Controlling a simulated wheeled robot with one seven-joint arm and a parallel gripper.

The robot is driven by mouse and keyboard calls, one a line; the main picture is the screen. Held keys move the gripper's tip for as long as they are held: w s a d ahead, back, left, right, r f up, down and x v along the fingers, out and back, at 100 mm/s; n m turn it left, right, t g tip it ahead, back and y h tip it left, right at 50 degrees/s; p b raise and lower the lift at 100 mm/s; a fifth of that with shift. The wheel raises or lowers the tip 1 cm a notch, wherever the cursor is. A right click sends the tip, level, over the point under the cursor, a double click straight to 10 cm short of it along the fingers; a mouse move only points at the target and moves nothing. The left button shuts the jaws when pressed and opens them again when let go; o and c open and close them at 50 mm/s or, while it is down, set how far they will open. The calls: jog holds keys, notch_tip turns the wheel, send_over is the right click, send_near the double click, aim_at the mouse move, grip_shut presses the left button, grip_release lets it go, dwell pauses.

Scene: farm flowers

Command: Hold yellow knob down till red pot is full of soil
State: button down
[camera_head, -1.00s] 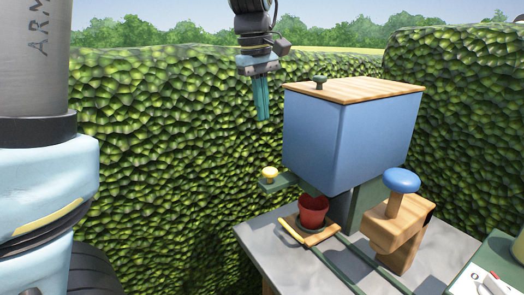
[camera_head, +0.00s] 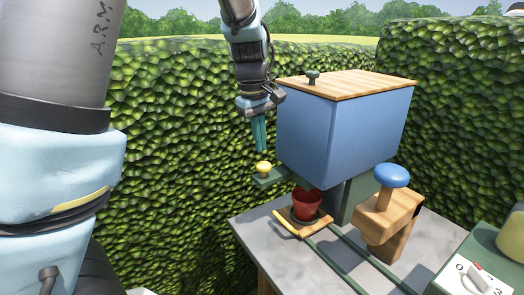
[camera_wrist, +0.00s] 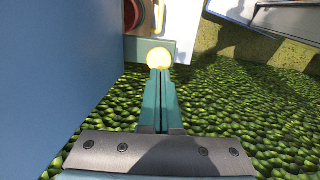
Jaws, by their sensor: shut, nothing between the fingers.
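The yellow knob (camera_head: 263,168) sits on a green bracket at the left of the blue soil box (camera_head: 335,130). My gripper (camera_head: 259,149) is shut and empty, pointing down, with its teal fingertips just above the knob. In the wrist view the yellow knob (camera_wrist: 160,59) shows right past the closed fingertips (camera_wrist: 160,72); I cannot tell whether they touch. The red pot (camera_head: 307,204) stands upright on a wooden tray (camera_head: 290,226) below the box. No soil is visible in it. Part of the pot (camera_wrist: 132,16) shows at the top of the wrist view.
A wooden block with a blue knob (camera_head: 391,176) stands right of the pot on the grey table (camera_head: 262,234). Green rails (camera_head: 345,262) run along the table. A control panel with a dial (camera_head: 478,277) is at lower right. A hedge (camera_head: 175,120) stands behind.

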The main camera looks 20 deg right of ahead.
aim_at(261, 166)
jog(key=shift+d+f+p, duration=0.15)
jog(key=shift+f+p, duration=0.1)
jog(key=shift+f, duration=0.75)
jog(key=shift+d+f+p, duration=0.15)
jog(key=shift+f+p, duration=0.05)
jog(key=shift+f, duration=0.8)
notch_tip(261, 166, down, 2)
jog(key=shift+w+f+b, duration=0.1)
jog(key=shift+f+b, duration=0.05)
jog(key=shift+b, duration=0.55)
jog(key=shift+a, duration=0.1)
jog(key=shift+s+a+f, duration=0.1)
jog(key=shift+s+f, duration=0.1)
dwell(0.8)
